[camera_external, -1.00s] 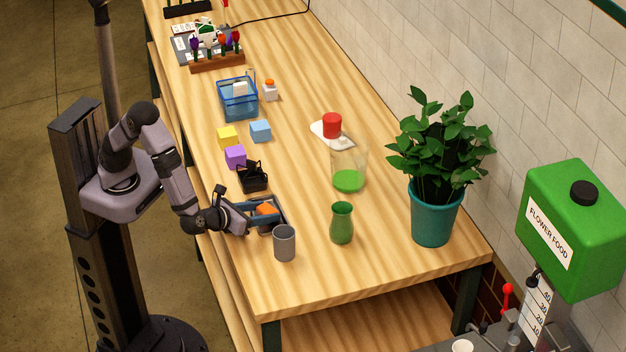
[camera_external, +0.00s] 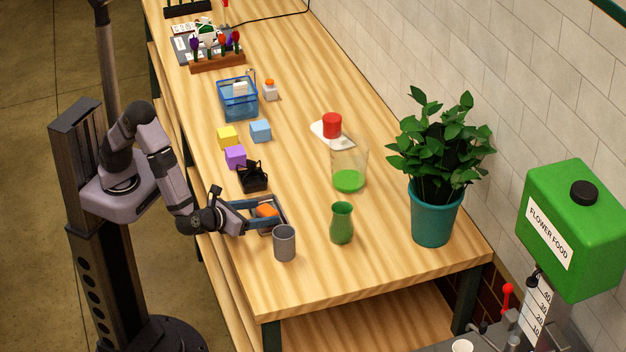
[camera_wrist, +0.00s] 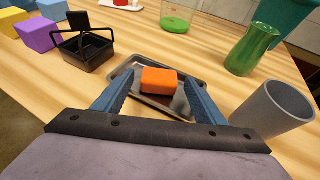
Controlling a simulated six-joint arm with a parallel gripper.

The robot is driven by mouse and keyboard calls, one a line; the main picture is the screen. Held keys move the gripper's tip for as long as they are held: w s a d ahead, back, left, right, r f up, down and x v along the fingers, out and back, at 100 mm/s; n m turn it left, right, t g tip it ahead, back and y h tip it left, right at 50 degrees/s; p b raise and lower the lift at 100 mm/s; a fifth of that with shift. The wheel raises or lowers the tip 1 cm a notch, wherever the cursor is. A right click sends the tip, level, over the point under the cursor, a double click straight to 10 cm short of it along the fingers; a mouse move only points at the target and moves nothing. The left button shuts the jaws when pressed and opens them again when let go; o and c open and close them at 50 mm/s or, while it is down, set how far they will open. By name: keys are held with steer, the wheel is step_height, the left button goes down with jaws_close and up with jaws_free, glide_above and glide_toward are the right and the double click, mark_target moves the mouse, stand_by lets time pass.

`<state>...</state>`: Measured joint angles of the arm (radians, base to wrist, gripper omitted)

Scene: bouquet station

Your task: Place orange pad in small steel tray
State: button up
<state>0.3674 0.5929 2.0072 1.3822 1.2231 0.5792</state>
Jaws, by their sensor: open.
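The orange pad (camera_wrist: 159,81) lies in the small steel tray (camera_wrist: 180,103), near its middle; it also shows in the external view (camera_external: 267,211). The steel tray (camera_external: 280,214) rests on the table near its front left edge. My gripper (camera_wrist: 153,88) is open, with its blue fingers apart on the left and right of the pad. A gap shows on each side between pad and fingers. In the external view my gripper (camera_external: 250,214) reaches over the tray from the left. Part of the tray is hidden behind the fingers.
A grey cup (camera_external: 284,243) stands close to the tray, right of my gripper in the wrist view. A black basket (camera_external: 253,179) stands on its other side. Green vase (camera_external: 342,222), glass beaker (camera_external: 349,165) and purple block (camera_external: 235,156) are nearby. Bare table lies between tray and beaker.

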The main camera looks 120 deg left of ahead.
steer(key=b+v, duration=0.1)
steer(key=v, duration=0.9)
steer(key=shift+s+d, duration=0.1)
steer(key=shift+d, duration=0.1)
steer(key=shift+a, duration=0.1)
steer(key=s+a+n+g, duration=0.1)
steer(key=s, duration=0.1)
steer(key=s+a+f+n+g+h+p, duration=0.1)
steer(key=s+a+n, duration=0.1)
steer(key=shift+a+g+p, duration=0.25)
steer(key=shift+g+p, duration=0.05)
steer(key=shift+g, duration=0.1)
steer(key=s+d+f+n+g+h+p, duration=0.2)
steer(key=s+n+h, duration=0.9)
steer(key=n, duration=0.8)
steer(key=s+f+p, duration=0.1)
steer(key=s, duration=0.2)
steer(key=shift+s+d+f+n+p, duration=0.2)
steer(key=shift+s+d+n+p, duration=0.05)
steer(key=shift+s+n+p, duration=0.15)
